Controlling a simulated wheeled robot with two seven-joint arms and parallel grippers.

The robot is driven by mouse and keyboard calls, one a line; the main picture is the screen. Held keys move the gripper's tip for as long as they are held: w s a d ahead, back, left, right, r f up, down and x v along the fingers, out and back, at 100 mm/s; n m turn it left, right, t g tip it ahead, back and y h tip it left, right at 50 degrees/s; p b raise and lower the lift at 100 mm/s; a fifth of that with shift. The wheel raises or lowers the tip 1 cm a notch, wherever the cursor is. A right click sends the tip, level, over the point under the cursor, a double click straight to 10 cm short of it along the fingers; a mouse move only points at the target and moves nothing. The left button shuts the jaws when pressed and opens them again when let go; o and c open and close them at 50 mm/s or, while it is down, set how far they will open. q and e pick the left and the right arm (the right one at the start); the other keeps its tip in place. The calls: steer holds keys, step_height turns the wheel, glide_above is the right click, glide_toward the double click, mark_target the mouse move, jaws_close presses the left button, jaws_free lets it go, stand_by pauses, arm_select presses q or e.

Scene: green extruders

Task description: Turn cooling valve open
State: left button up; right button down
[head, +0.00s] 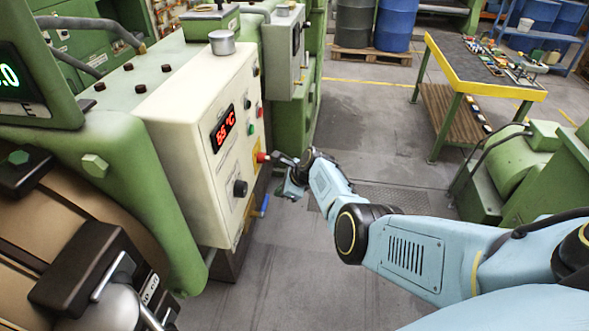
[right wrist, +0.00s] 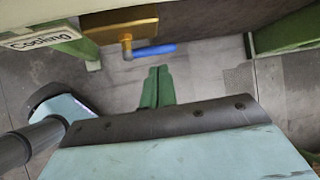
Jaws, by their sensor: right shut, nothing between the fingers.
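The cooling valve shows in the right wrist view as a brass body (right wrist: 127,47) with a blue lever handle (right wrist: 153,51) pointing right. A white "Cooling" label (right wrist: 40,38) is at its left. In the head view the blue handle (head: 263,206) sticks out low beside the cream control box. My right gripper (head: 290,190) is beside the box, just above and right of the handle in the picture. In the right wrist view its green fingers (right wrist: 157,82) are together and empty, pointing toward the handle with a small gap seen between. My left gripper is not in view.
The cream control box (head: 200,110) shows a red 55 °C display (head: 222,128), a black knob (head: 240,188) and a red button (head: 262,157) close to my right gripper. A green machine (head: 540,160) stands at the right. The floor below my right arm is clear.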

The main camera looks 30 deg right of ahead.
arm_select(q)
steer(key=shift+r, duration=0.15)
arm_select(e)
steer(key=w+d+v, duration=0.1)
steer(key=v, duration=0.6)
steer(key=shift+r, duration=0.3)
